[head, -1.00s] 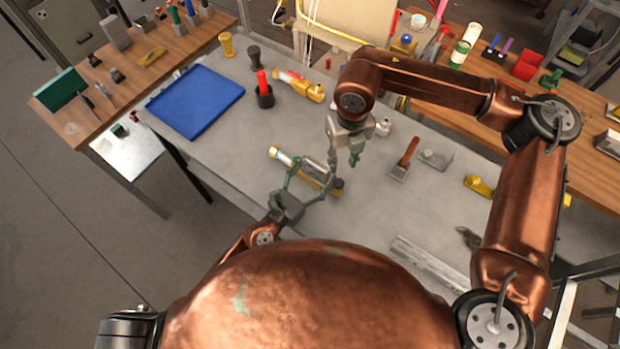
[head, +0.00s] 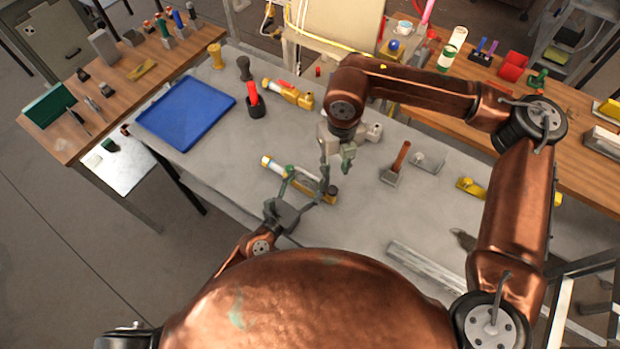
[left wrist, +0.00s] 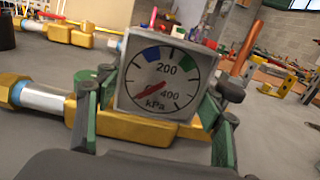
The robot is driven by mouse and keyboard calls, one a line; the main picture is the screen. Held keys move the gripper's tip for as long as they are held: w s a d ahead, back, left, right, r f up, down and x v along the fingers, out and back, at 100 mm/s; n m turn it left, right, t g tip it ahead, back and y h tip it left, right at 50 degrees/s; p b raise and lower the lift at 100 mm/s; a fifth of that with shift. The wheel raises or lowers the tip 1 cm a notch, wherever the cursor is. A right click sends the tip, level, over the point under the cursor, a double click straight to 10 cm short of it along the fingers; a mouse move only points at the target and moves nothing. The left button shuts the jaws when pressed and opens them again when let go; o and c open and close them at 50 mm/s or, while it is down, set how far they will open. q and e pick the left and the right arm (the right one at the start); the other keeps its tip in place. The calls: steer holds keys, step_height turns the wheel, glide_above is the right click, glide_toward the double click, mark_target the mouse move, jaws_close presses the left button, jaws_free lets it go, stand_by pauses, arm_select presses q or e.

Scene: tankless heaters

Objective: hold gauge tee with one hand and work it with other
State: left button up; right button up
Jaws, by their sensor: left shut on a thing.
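The gauge tee (head: 275,167) lies on the grey bench, with a yellow brass body and a silver-and-blue end at its left. In the left wrist view its square gauge (left wrist: 165,84) faces the camera, marked 200, 400 and kPa, with a red needle pointing to the lower left. My left gripper (head: 307,187) is shut on the tee, one finger either side of the gauge. My right gripper (head: 336,164) hangs above and just right of the tee, its fingers pointing down and apart, with nothing visible between them. Its contact with the tee is not visible.
A blue tray (head: 186,110) lies at the left of the bench. A brown-handled brush (head: 396,163) lies to the right. Bare bench surrounds the tee's front.

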stand_by(0.3)
stand_by(0.8)
steer(key=shift+r, duration=0.15)
steer(key=c, duration=0.3)
step_height(320, 180, up, 2)
steer(key=m, duration=0.4)
steer(key=shift+a+m, duration=0.1)
steer(key=shift+m, duration=0.2)
jaws_close()
step_height(320, 180, up, 3)
steer(key=m, duration=0.6)
